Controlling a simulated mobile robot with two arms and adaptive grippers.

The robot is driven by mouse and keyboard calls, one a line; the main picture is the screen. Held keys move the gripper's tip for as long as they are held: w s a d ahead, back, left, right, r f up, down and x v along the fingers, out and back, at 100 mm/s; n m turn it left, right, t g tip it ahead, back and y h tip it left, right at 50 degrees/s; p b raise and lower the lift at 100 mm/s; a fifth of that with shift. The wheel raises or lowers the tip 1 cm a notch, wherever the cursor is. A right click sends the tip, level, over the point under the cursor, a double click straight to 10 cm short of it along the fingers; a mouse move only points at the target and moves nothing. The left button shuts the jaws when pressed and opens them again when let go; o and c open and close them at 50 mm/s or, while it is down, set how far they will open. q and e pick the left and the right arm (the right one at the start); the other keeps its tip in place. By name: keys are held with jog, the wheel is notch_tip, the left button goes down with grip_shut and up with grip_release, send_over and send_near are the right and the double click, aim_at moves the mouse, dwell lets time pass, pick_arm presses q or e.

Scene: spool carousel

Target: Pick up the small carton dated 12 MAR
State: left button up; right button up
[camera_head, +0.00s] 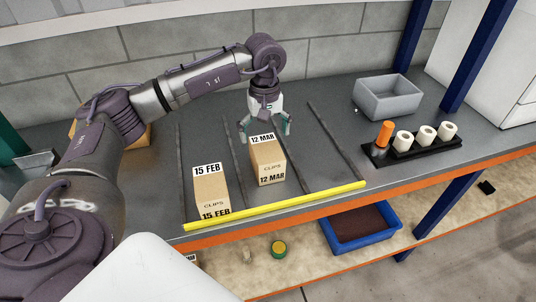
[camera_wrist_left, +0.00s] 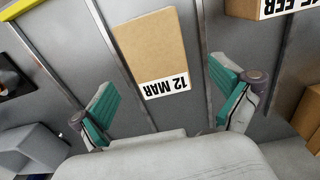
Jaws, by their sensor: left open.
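The small carton dated 12 MAR (camera_head: 266,162) stands upright on the grey bench, between dark lane dividers. In the left wrist view the same carton (camera_wrist_left: 150,45) shows from above, its 12 MAR label toward my gripper. My left gripper (camera_head: 266,130) is open and empty, just behind and above the carton. In the wrist view its green-padded fingers (camera_wrist_left: 165,100) are spread wide, with the carton ahead of the gap between them and no contact visible. A second carton dated 15 FEB (camera_head: 211,190) stands in the lane to the left. My right gripper does not show.
A yellow bar (camera_head: 275,206) runs along the front of the lanes. To the right are a grey bin (camera_head: 388,97) and a black rack (camera_head: 420,146) with white rolls and an orange cylinder. A blue tray (camera_head: 360,243) sits on the lower shelf.

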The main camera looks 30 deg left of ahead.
aim_at(266, 148)
pick_arm(q)
notch_tip(266, 148, down, 3)
jog(key=shift+w+f, duration=0.1)
notch_tip(266, 148, down, 3)
jog(key=shift+d+p, duration=0.15)
jog(key=shift+p, duration=0.9)
notch_tip(266, 148, down, 2)
jog(key=shift+f+p, duration=0.25)
jog(key=shift+p, duration=0.15)
jog(key=shift+f, duration=0.5)
jog(key=c, duration=1.3)
jog(key=shift+c, duration=0.6)
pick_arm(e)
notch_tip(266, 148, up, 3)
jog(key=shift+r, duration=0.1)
